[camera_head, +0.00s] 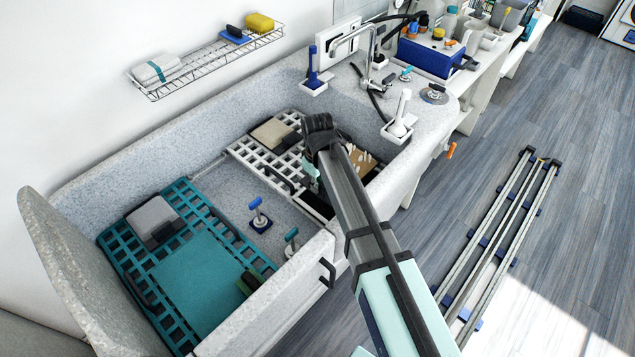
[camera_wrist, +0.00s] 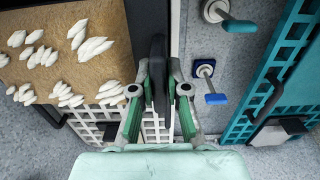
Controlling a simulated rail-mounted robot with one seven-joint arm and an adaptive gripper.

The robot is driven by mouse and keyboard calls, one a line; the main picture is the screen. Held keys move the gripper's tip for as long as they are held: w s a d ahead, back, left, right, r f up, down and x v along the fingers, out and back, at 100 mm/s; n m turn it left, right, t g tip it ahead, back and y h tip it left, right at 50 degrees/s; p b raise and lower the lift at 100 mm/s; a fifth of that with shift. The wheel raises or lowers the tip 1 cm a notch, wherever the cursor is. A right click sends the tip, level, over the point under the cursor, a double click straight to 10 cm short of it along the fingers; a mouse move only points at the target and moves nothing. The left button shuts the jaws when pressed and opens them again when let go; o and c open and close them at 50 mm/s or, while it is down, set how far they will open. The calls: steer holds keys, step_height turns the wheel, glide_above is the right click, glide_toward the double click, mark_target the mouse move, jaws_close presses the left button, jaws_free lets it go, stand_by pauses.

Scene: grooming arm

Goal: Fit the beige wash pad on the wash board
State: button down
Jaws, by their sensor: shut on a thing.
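A flat tan pad with white tuft-like patches (camera_wrist: 65,65), seemingly the beige wash pad, fills the left of the wrist view. In the head view it shows partly behind my arm (camera_head: 361,159). A white grid board (camera_head: 242,151), perhaps the wash board, lies in the basin beside it. It also shows below the pad in the wrist view (camera_wrist: 85,126). My gripper (camera_wrist: 160,95) is shut on a dark narrow piece (camera_wrist: 158,70) beside the pad's right edge. I cannot tell whether this piece joins the pad. My arm hides the fingertips in the head view.
A beige block with a black part (camera_head: 272,133) rests on the white grid. A teal grid (camera_head: 113,237) with a teal pad (camera_head: 200,280) and a grey block (camera_head: 152,218) lies left. The basin's front wall (camera_head: 300,268) borders the basin.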

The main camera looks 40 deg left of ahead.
steer(key=shift+d, duration=0.1)
steer(key=shift+f+b, duration=0.95)
steer(key=shift+f, duration=1.3)
steer(key=shift+f+b, duration=0.4)
steer(key=shift+f, duration=0.7)
steer(key=c, duration=1.1)
jaws_free()
step_height(320, 180, up, 12)
steer(key=shift+r, duration=0.1)
